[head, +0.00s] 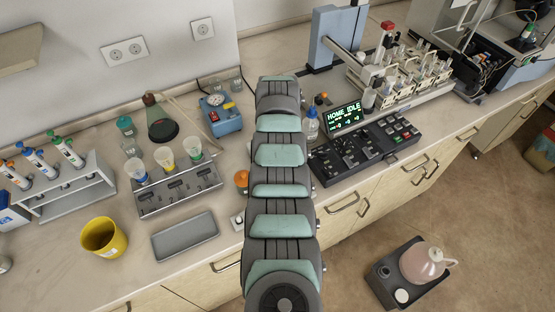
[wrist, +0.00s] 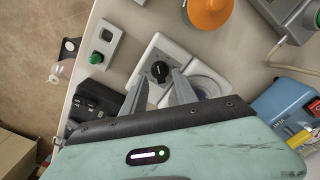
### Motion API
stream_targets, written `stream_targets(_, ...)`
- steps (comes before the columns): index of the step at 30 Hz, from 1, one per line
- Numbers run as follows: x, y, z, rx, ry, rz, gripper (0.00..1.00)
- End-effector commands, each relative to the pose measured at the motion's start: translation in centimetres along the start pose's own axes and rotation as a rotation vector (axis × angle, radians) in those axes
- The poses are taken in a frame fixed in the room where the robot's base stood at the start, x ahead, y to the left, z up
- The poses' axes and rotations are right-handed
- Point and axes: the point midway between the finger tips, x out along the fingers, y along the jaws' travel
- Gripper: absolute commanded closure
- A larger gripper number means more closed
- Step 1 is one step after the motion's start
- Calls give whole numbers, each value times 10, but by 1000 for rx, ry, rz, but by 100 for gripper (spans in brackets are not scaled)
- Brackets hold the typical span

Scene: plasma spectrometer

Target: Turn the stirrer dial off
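The stirrer's black dial (wrist: 159,71) sits on a white square base in the wrist view, beside the stirrer's round plate (wrist: 211,86). My gripper (wrist: 160,78) points at the dial with its two grey fingers spread apart. The fingertips lie to either side of the dial in the picture; I cannot tell whether they touch it. A pale mark shows on the dial, too small to read as a setting. In the head view my arm hides the stirrer and my gripper.
An orange round object (wrist: 207,12) and a blue device (wrist: 285,106) are also near. The black control panel (head: 364,148) reads HOME IDLE. A grey tray (head: 185,236) lies left.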

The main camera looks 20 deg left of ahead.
Motion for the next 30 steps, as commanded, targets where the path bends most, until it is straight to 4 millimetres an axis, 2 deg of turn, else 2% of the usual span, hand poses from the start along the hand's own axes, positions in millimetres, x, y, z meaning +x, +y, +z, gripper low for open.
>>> stream_targets(6, -46, 0, -1, 0, 2, -1, 65)
stream_targets(13, -80, 0, 0, 0, 0, 1, 65)
stream_targets(18, -87, 0, 0, -1, 0, 0, 65)
stream_targets(30, -87, 0, 1, -1, -3, 0, 65)
